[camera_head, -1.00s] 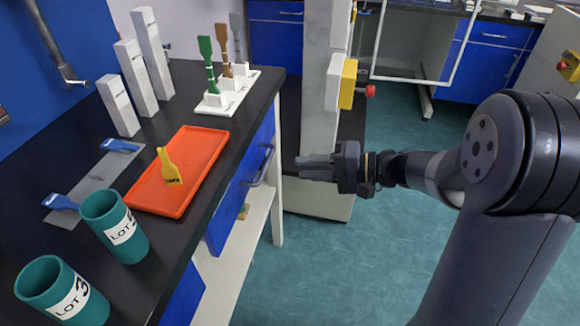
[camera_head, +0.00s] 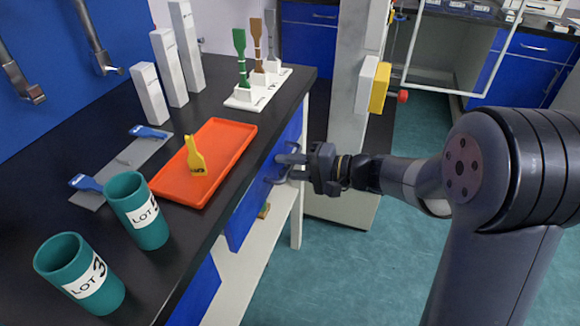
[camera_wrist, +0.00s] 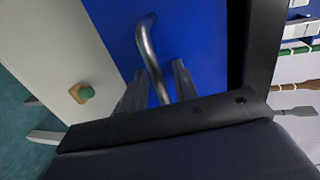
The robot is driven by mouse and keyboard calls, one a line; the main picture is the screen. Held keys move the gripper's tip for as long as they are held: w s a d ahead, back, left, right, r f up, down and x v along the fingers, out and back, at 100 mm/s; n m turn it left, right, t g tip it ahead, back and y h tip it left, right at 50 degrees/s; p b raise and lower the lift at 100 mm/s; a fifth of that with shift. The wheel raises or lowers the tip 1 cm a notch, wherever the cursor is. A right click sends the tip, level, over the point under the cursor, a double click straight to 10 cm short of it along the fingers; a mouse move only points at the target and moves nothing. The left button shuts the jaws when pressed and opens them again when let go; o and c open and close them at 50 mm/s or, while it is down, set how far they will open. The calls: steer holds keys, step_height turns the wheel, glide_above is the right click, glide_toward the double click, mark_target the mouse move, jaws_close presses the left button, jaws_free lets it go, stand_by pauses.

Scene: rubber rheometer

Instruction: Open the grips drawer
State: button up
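The blue drawer front (camera_head: 262,185) under the black bench top is closed, flush with the bench side; no label on it is readable. Its curved metal handle (camera_head: 282,170) shows at the drawer's right part, partly covered by my fingers. My gripper (camera_head: 292,166) is at the handle, fingers pointing at the drawer front. In the wrist view the handle (camera_wrist: 150,55) stands against the blue drawer front (camera_wrist: 195,35), its lower end between the two spread fingers of my gripper (camera_wrist: 157,90). The fingers look open, with gaps beside the handle.
Above, the bench holds an orange tray (camera_head: 230,150) with a yellow specimen, teal cups (camera_head: 80,275), white blocks (camera_head: 150,95) and a specimen stand (camera_head: 255,95). A white shelf (camera_head: 240,265) lies below. A grey column (camera_head: 345,130) stands behind my gripper.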

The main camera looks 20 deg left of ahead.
jaws_close()
stand_by(0.6)
